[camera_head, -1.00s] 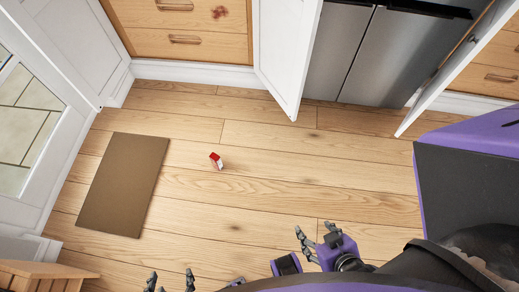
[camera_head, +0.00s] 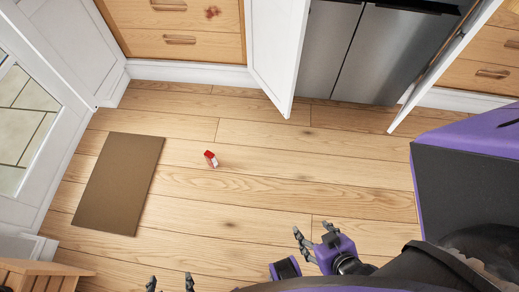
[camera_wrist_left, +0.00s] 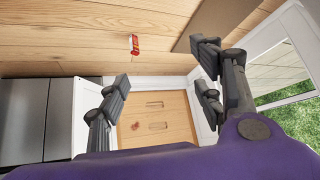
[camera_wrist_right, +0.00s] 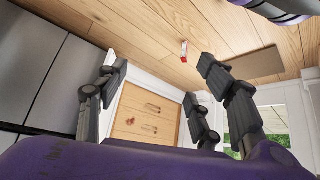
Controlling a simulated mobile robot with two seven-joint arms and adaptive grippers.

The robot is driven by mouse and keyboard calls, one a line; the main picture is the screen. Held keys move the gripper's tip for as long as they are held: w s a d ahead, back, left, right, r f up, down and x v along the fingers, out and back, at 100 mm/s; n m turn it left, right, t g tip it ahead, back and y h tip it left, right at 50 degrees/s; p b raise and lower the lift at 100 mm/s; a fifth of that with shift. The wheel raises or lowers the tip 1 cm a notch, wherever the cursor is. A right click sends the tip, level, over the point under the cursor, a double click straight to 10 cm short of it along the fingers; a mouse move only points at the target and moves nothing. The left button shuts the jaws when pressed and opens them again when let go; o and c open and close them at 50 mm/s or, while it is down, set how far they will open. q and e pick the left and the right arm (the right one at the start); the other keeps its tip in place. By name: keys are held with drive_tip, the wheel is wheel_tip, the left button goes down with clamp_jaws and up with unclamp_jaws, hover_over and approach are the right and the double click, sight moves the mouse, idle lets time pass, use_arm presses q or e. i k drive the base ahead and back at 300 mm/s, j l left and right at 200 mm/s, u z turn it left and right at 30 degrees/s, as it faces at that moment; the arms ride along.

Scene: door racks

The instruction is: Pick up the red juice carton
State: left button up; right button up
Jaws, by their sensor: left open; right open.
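The red juice carton (camera_head: 211,159), red with a white part, is on the wooden floor in the middle of the head view, to the right of the brown mat. It also shows small and far off in the left wrist view (camera_wrist_left: 134,44) and in the right wrist view (camera_wrist_right: 183,51). My right gripper (camera_head: 315,244) is open and empty at the bottom of the head view, well apart from the carton. My left gripper (camera_head: 171,281) is open at the bottom edge, with only its fingertips showing there. Nothing is between the fingers of either gripper.
A brown mat (camera_head: 118,184) lies on the floor to the left. A white cabinet door (camera_head: 277,50) stands open before the steel fridge (camera_head: 384,55). Wooden drawers (camera_head: 180,28) are at the back. A wooden piece (camera_head: 42,270) is at lower left. The floor around the carton is clear.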

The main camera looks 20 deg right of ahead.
sight(210, 158)
drive_tip(key=i+j, duration=0.15)
drive_tip(key=j, duration=0.2)
drive_tip(key=i+j, duration=0.15)
drive_tip(key=j, duration=0.2)
drive_tip(key=i+j, duration=0.2)
drive_tip(key=j, duration=0.2)
drive_tip(key=i+j, duration=0.15)
drive_tip(key=j, duration=0.2)
